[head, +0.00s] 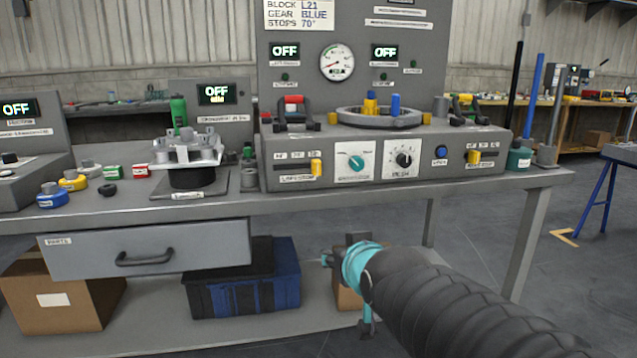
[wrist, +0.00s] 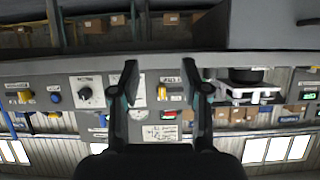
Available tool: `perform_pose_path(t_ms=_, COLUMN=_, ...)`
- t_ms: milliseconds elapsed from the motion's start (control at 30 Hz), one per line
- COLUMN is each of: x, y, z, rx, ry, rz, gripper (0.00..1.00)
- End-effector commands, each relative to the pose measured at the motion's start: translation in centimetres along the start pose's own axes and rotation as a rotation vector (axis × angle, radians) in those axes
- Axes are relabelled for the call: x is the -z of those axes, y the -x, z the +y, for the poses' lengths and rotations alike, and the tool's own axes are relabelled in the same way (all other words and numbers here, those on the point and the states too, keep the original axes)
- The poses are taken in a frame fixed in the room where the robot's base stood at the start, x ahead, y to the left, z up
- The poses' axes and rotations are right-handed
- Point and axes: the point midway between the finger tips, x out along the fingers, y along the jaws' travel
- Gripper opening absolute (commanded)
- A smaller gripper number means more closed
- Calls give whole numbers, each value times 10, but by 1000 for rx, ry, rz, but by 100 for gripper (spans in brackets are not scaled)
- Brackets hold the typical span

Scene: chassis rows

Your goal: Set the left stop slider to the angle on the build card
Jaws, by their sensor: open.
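The build card (head: 298,14) at the top of the head view reads BLOCK L21, GEAR BLUE, STOPS 70°. The left stop slider (head: 316,167) is a yellow knob at the right end of its slot on the grey console's front. Its small angle marks are too blurred to read surely. My gripper (head: 347,262) is below and in front of the console, apart from it. In the wrist view, which is upside down, my gripper (wrist: 160,76) has its fingers spread, empty, with the yellow slider knob (wrist: 162,92) showing between them.
A teal dial (head: 356,163) and a black dial (head: 403,159) sit right of the slider. Another yellow slider knob (head: 474,157) is at the console's right. A drawer (head: 150,248) hangs under the bench at left. A fixture (head: 190,152) stands left of the console.

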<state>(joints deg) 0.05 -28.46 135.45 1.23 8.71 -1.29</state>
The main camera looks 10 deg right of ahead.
Motion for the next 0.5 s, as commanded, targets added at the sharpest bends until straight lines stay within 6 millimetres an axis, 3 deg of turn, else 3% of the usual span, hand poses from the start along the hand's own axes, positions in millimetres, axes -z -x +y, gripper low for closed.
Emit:
perform_pose_path(t_ms=33, x=13, y=-14, z=0, rx=-1, ry=0, rz=68, gripper=46)
perform_pose_path(t_ms=200, x=65, y=-38, z=0, rx=1, ry=0, rz=292, gripper=46)
perform_pose_path(t_ms=300, x=84, y=-44, z=1, rx=-1, ry=0, rz=378, gripper=46)
perform_pose_path(t_ms=500, x=101, y=-49, z=2, rx=-3, ry=-1, rz=448, gripper=46)
